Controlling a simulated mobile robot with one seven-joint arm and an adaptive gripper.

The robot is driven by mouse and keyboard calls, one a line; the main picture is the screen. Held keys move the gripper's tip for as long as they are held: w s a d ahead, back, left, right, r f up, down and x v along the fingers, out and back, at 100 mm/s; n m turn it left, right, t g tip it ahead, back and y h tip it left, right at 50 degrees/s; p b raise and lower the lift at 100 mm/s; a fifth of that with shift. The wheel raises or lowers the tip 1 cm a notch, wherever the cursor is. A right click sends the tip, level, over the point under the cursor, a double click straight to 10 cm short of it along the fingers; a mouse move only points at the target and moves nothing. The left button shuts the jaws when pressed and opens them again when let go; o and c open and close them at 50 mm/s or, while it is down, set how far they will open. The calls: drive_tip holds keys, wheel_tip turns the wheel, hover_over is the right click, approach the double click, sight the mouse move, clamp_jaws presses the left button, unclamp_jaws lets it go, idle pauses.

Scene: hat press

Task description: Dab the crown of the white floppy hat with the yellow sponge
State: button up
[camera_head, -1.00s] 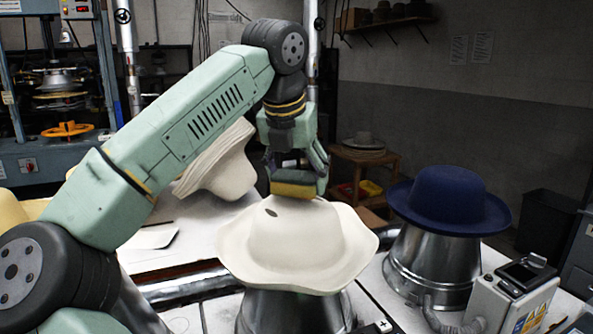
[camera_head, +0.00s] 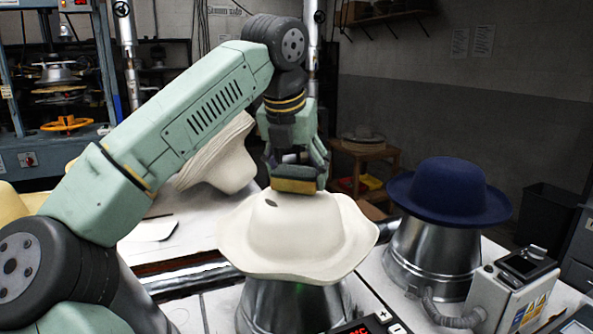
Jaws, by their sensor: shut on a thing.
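The white floppy hat (camera_head: 298,242) sits on a metal block (camera_head: 290,306) at the centre, its wavy brim spread out. A small dark spot (camera_head: 271,202) shows on the upper left of its crown. My gripper (camera_head: 296,170) points down above the crown and is shut on the yellow sponge (camera_head: 297,187), which has a dark upper layer. The sponge's yellow underside is at the top of the crown; it appears to touch it, but I cannot tell for certain.
A navy hat (camera_head: 447,190) sits on a metal block (camera_head: 430,260) at the right. A control box (camera_head: 513,287) with a hose stands at the front right. A stack of pale hat bodies (camera_head: 218,165) lies behind my arm. A wooden stool (camera_head: 362,165) stands behind.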

drive_tip(key=shift+f, duration=0.55)
idle(1.1)
wheel_tip(320, 180, up, 2)
drive_tip(key=shift+r+p, duration=0.25)
drive_tip(key=shift+p, duration=0.7)
drive_tip(key=shift+r, duration=2.3)
drive_tip(key=shift+f, duration=0.1)
drive_tip(key=shift+f+b, duration=1.6)
drive_tip(key=shift+f, duration=1.25)
drive_tip(key=shift+f, duration=0.6)
